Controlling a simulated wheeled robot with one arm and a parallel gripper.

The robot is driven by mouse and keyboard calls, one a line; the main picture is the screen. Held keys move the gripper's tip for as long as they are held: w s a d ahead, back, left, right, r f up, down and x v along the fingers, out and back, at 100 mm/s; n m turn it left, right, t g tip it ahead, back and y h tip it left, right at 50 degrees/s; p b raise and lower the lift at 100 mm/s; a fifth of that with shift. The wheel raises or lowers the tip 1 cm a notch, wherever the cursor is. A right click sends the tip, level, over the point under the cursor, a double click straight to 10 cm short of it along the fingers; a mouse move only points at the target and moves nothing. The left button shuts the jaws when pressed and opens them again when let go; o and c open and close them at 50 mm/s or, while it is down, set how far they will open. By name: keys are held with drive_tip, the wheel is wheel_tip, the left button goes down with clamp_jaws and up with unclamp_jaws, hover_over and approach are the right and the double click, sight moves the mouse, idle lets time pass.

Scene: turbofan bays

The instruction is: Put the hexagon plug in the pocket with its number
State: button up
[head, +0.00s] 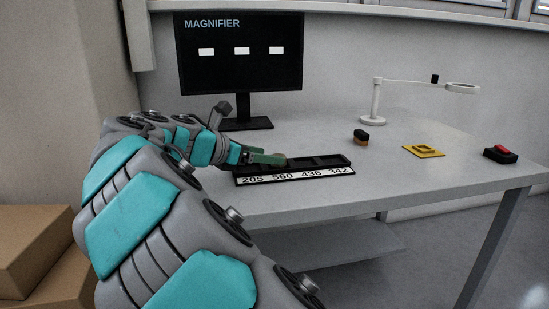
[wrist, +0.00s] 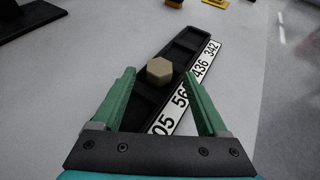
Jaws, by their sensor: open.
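The hexagon plug (wrist: 159,70) is a beige-tan six-sided piece. In the wrist view it stands between my open fingers, over the middle of the black tray, near the labels 560 and 436. I cannot tell whether it is seated in a pocket or sits above it. No number shows on its top. The tray (head: 338,159) has a row of pockets and a white strip reading 205, 560, 436, 342; it also shows in the wrist view (wrist: 190,34). My gripper (wrist: 160,74) has green fingers, spread apart on either side of the plug, with gaps visible. In the head view my gripper (head: 268,157) is low over the tray.
A monitor (head: 240,85) titled MAGNIFIER shows three blank white boxes. A magnifier lamp (head: 376,103), a dark-topped tan block (head: 361,138), a yellow fixture (head: 424,151) and a red button on a black base (head: 500,154) stand to the right. The tabletop between them is clear.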

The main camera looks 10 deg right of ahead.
drive_tip(key=v, duration=0.7)
drive_tip(key=shift+s+a+r, duration=0.1)
drive_tip(key=shift+a, duration=0.15)
